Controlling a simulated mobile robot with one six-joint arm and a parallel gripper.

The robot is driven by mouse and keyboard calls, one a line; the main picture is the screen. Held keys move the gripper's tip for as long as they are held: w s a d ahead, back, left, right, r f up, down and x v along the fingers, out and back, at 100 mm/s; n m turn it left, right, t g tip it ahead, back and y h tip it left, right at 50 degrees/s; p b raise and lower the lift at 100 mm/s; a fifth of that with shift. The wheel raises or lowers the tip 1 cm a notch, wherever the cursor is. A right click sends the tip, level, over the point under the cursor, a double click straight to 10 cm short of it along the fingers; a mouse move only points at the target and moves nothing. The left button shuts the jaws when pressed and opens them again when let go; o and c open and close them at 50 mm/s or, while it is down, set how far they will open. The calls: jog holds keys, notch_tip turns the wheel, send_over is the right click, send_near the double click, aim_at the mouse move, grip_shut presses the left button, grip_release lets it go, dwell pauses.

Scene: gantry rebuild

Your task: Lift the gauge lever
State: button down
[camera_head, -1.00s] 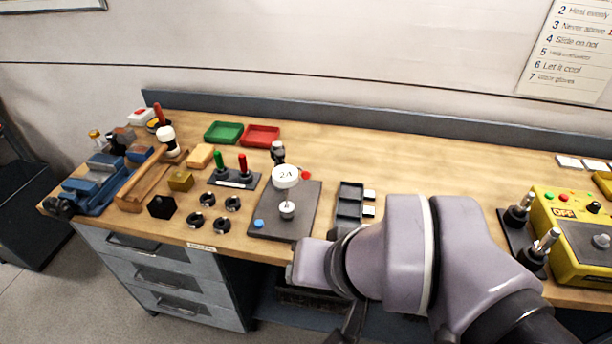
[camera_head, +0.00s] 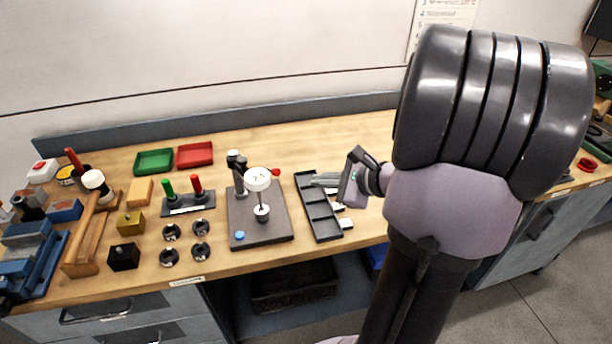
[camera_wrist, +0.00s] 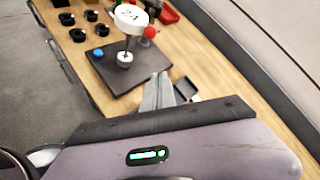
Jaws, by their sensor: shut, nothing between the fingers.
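The gauge has a white round dial (camera_head: 257,179) marked 2A, on a post above a dark plate (camera_head: 266,231). The lever's red ball (camera_head: 275,172) shows at the dial's right side. In the wrist view the dial (camera_wrist: 130,17) is near the top, with the red ball (camera_wrist: 150,31) just right of it. My gripper (camera_head: 314,180) is to the right of the gauge, above the black divided tray, its fingers pointing left towards the red ball. The fingers (camera_wrist: 159,82) are together, empty and apart from the lever. The lever's arm behind the dial is mostly hidden.
A black divided tray (camera_head: 320,217) lies right of the gauge plate. A blue button (camera_head: 239,235) is on the plate's front. Left are a stand with green and red handles (camera_head: 188,203) and several black rings. Green (camera_head: 154,162) and red (camera_head: 195,155) trays lie behind.

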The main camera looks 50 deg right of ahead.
aim_at(271, 170)
jog(key=w+a+b, duration=0.1)
jog(key=w+a, duration=0.2)
jog(key=w, duration=0.3)
jog(key=shift+w+f+b, duration=0.2)
jog(key=shift+w+b, duration=0.1)
jog(key=shift+w, duration=0.1)
jog(key=shift+r+p, duration=0.15)
jog(key=shift+p, duration=0.15)
